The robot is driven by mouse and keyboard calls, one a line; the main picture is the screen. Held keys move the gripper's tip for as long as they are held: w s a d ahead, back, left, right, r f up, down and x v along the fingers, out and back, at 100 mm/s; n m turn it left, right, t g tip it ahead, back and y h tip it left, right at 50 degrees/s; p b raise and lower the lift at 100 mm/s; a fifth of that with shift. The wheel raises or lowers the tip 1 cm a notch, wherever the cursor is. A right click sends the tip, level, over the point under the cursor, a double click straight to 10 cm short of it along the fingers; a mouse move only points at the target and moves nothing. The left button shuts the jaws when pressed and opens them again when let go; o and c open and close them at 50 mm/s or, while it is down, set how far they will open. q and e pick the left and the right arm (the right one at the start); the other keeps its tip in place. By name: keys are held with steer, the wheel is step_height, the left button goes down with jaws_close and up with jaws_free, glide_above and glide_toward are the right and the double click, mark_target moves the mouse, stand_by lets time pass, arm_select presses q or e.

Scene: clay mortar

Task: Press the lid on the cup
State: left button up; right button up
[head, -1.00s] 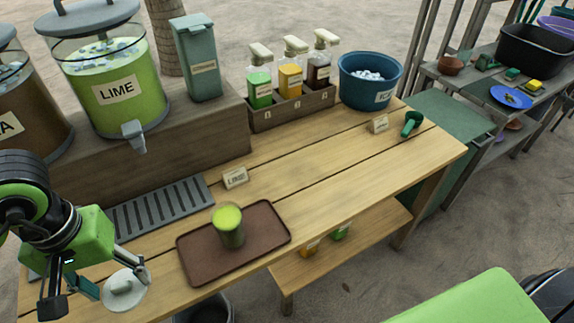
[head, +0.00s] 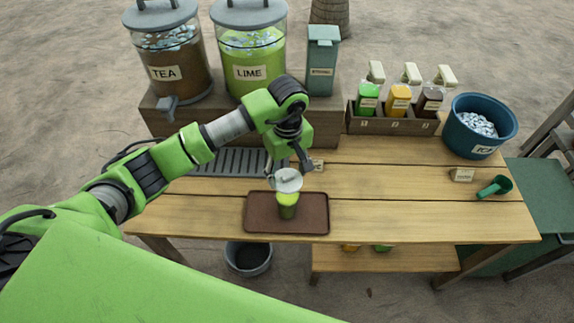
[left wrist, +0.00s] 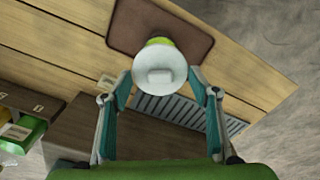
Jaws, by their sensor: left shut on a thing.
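The white lid (head: 288,181) is held in my left gripper (head: 289,174), directly over the green cup (head: 287,207). The cup stands upright on the brown tray (head: 315,221) and holds a green drink. In the left wrist view the round lid (left wrist: 160,72), with a raised tab in its middle, sits between the two fingers. It hides most of the cup there; only a sliver of the green cup (left wrist: 158,40) shows beyond it. I cannot tell whether the lid touches the rim. My right gripper is not in view.
Dispensers of tea (head: 172,72) and lime (head: 246,70) stand on the raised shelf behind. A dark drip grate (head: 228,162) lies behind the tray. Syrup bottles (head: 398,98), an ice bucket (head: 478,128) and a green scoop (head: 496,187) are at the right.

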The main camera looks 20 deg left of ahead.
arm_select(q)
steer(key=shift+f, duration=0.55)
steer(key=shift+f+b, duration=0.55)
steer(key=shift+f, duration=0.25)
step_height(320, 180, down, 3)
steer(key=shift+f+b, duration=0.1)
steer(key=shift+b, duration=1.1)
steer(key=shift+f, duration=0.15)
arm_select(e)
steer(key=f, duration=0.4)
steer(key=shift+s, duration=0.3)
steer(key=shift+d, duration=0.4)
arm_select(q)
steer(key=shift+f+b, duration=0.1)
steer(key=shift+b, duration=0.35)
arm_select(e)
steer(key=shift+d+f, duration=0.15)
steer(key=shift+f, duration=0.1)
arm_select(q)
steer(key=shift+b, duration=0.35)
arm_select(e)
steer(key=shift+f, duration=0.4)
